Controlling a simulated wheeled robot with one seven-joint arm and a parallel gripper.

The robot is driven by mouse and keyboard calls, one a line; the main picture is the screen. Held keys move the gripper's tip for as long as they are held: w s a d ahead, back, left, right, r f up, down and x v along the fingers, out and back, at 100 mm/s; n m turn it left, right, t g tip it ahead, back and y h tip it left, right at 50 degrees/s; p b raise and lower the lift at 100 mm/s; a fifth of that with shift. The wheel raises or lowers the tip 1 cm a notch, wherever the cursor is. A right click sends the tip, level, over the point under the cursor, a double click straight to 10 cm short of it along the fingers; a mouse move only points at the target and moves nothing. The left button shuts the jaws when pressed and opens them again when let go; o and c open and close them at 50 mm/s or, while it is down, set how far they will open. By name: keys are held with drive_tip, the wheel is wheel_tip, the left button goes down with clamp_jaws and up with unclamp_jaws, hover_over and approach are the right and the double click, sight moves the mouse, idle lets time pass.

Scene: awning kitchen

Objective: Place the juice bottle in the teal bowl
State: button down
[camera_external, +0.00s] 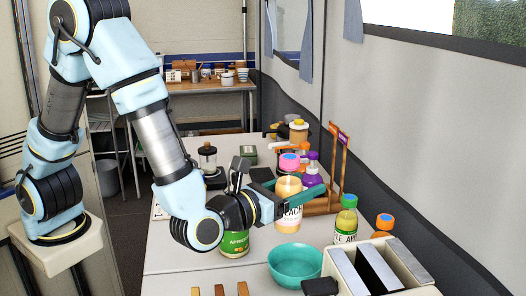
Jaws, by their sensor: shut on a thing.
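The juice bottle (291,212) is peach-coloured with a pink cap, and its partly readable label seems to say peach. My gripper (294,192) is shut on it around its upper body, and the bottle is upright. The teal bowl (297,279) stands on the counter nearer the camera, below the bottle in the picture. The bowl's visible inside looks empty. The bottle's exact height above the counter is hard to tell.
A green apricot container (235,244) stands left of the bowl. An apple bottle (346,222) and an orange-capped bottle (384,226) stand to the right. A toaster-like box (392,286) is close at the bowl's right. A wooden rack (334,172) with bottles stands behind.

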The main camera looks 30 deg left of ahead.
sight(300, 224)
wheel_tip(300, 224, down, 9)
drive_tip(key=shift+r, duration=0.2)
idle(0.3)
